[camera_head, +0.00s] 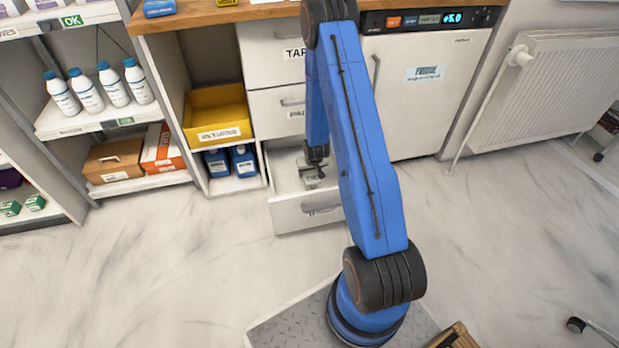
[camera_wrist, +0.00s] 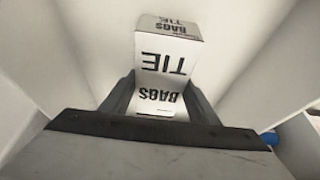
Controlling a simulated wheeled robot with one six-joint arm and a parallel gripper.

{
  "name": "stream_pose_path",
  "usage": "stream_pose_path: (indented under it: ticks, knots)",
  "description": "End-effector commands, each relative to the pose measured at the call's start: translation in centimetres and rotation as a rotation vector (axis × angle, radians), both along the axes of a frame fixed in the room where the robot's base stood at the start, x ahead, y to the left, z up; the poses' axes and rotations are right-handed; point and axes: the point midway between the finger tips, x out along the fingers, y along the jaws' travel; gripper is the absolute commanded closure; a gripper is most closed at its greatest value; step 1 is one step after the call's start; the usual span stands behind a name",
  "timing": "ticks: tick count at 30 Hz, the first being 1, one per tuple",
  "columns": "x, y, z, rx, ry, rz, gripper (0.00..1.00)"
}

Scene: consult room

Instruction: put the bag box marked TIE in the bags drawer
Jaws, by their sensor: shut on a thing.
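My gripper (camera_head: 312,174) is down inside the open bottom drawer (camera_head: 307,213) of the white cabinet, in the head view. In the wrist view, my gripper (camera_wrist: 160,108) is shut on a white box (camera_wrist: 168,62) with black print reading BAGS and TIE. The box sits between the two fingers, with white drawer walls around it. Whether it touches the drawer floor cannot be told. In the head view the box is mostly hidden by my gripper and arm. The drawer front's label is too small to read.
Two shut drawers (camera_head: 276,58) are above the open one. A white fridge (camera_head: 425,95) stands right of them. A yellow bin (camera_head: 216,115) and blue containers (camera_head: 243,160) are on shelves at left. White bottles (camera_head: 113,82) stand further left.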

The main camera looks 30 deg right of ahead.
Motion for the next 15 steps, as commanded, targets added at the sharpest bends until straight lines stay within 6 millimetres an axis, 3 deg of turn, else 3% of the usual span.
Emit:
stream_pose_path:
  ticks: [7, 15]
  knots:
    - [0.0, 0.0, -3.0, 0.001, 0.002, 0.000, 0.74]
    - [0.0, 0.0, -3.5, 0.000, 0.000, 0.000, 0.74]
